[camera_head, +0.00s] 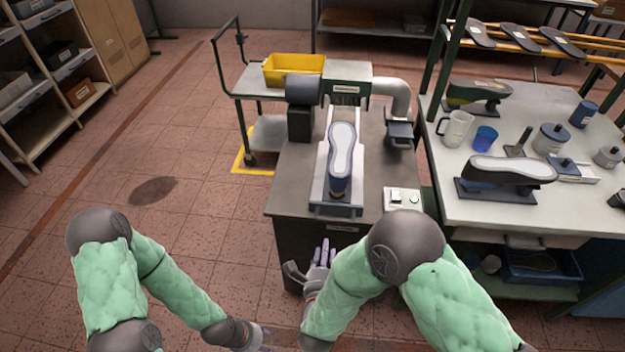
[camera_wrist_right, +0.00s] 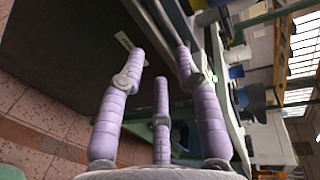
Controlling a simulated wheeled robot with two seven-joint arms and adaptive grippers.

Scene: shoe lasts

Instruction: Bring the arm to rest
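My right gripper (camera_head: 322,252) is low in front of the dark machine cabinet, its purple fingers pointing up in the head view. In the right wrist view the right gripper (camera_wrist_right: 158,65) has its three fingers spread apart with nothing between them. My left gripper (camera_head: 262,338) is at the bottom edge of the head view, over the floor. It is small and partly cut off, so its finger state is unclear. A shoe last (camera_head: 341,150) with a pale sole lies sole-up on the machine's holder, apart from both grippers.
The machine cabinet (camera_head: 292,190) stands directly ahead. On the right is a workbench (camera_head: 510,217) with another last (camera_head: 510,170), a mug (camera_head: 457,128) and cups. A yellow bin (camera_head: 293,68) sits on a cart behind. Floor is free at the left.

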